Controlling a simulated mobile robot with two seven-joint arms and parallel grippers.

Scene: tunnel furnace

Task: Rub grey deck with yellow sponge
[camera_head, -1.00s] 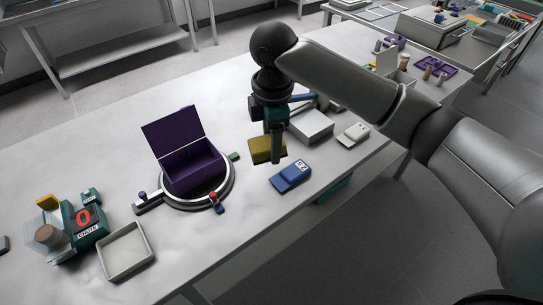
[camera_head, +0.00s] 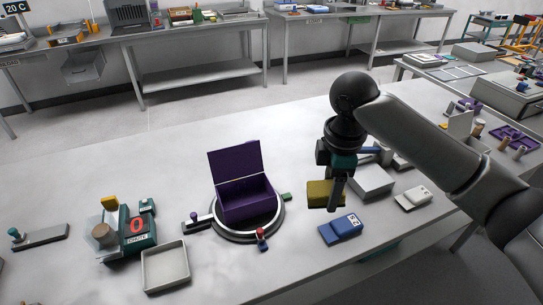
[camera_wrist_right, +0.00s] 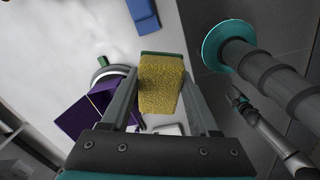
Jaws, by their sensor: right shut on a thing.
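My right gripper (camera_head: 336,203) is shut on a yellow sponge (camera_head: 321,195), held above the table to the left of a grey block. In the right wrist view the sponge (camera_wrist_right: 160,85) sits between the two fingers, with a thin green layer along its far edge. A long pale grey table top (camera_head: 90,195) lies below. I cannot tell which grey surface is the grey deck; the flat-topped grey block (camera_head: 373,182) stands just right of the gripper, partly hidden by it. My left gripper is out of view.
A blue box (camera_head: 341,229) and a white box (camera_head: 413,197) lie near the sponge. An open purple box (camera_head: 245,198) stands on a round ring (camera_head: 277,222). A green device (camera_head: 137,238) and an empty grey tray (camera_head: 165,268) are at the left.

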